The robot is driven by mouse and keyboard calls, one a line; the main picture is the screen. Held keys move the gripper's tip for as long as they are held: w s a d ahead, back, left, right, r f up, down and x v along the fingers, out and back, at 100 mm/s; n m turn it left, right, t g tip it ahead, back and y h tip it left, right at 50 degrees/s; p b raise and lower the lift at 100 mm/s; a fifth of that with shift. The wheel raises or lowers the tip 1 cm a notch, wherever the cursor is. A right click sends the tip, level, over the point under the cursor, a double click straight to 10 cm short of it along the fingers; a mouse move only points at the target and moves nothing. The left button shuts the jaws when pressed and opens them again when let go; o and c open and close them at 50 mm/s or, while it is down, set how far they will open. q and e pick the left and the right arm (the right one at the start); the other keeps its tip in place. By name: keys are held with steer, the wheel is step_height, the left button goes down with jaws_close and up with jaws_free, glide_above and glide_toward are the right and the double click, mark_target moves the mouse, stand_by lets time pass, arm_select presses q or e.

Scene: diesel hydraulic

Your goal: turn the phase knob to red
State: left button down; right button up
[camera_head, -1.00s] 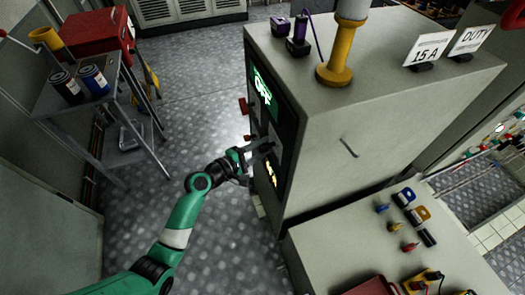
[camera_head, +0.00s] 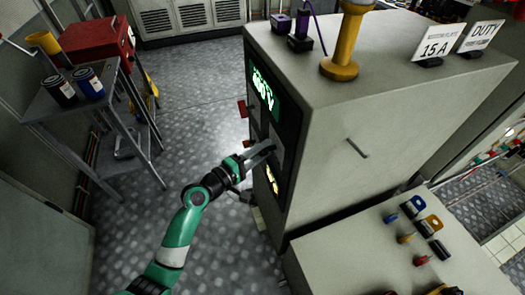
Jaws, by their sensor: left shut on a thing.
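The tall grey cabinet (camera_head: 350,120) stands right of centre, its dark front panel (camera_head: 288,122) seen at a steep angle. A lit green display (camera_head: 264,90) on the panel shows characters that look like a voltage reading. My left gripper (camera_head: 262,158) reaches the panel below this display and is shut on the phase knob there. The knob itself is hidden by the fingers and the steep angle, so its colour mark cannot be read. A second lit display (camera_head: 272,180) glows yellowish lower on the panel. My right gripper is not in view.
A red handle (camera_head: 242,109) sticks out from the cabinet's front edge. A grey bench (camera_head: 345,250) with coloured plugs joins the cabinet's lower right. A metal cart (camera_head: 60,120) with cans and a red box stands at left. Floor between is clear.

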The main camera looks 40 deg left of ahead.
arm_select(q)
steer(key=shift+c, duration=2.3)
jaws_free()
steer(key=shift+s, duration=0.1)
steer(key=s, duration=1.1)
steer(key=shift+s+a+r, duration=0.2)
steer(key=shift+s+a, duration=0.05)
steer(key=shift+a, duration=0.2)
